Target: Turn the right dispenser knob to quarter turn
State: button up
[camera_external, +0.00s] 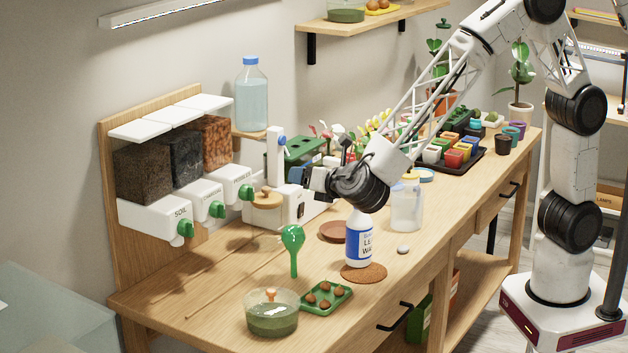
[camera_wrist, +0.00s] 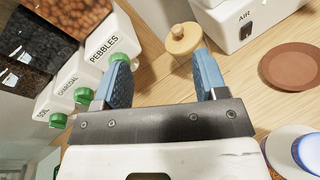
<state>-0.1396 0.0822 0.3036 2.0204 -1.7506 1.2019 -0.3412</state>
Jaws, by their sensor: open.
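The right dispenser, labelled PEBBLES, has a green knob (camera_external: 245,192) on its white front. In the wrist view this knob (camera_wrist: 119,59) sits behind the tip of my left finger and is partly hidden. My gripper (camera_external: 297,176) is open and empty, to the right of the knob and apart from it in the external view. In the wrist view the two blue fingers (camera_wrist: 160,62) stand wide apart, with the wooden bench between them. The knob's exact angle is too small to read.
The charcoal knob (camera_external: 217,209) and soil knob (camera_external: 185,229) are left of it. A round wooden lid (camera_external: 267,199) and a white AIR device (camera_external: 290,207) stand close to my gripper.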

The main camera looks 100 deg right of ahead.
aim_at(253, 194)
jog(key=w+a+f+n+t, duration=0.1)
jog(key=w, duration=0.1)
jog(key=w+a+f+n+t, duration=0.1)
jog(key=w+n, duration=0.1)
jog(key=w, duration=0.1)
jog(key=w+a+f+n+t, duration=0.1)
jog(key=w+a, duration=0.1)
jog(key=shift+w+f+n+t, duration=0.2)
jog(key=shift+f+n+t, duration=0.1)
jog(key=shift+x, duration=3.9)
jog(key=shift+f, duration=0.1)
jog(key=c, duration=0.9)
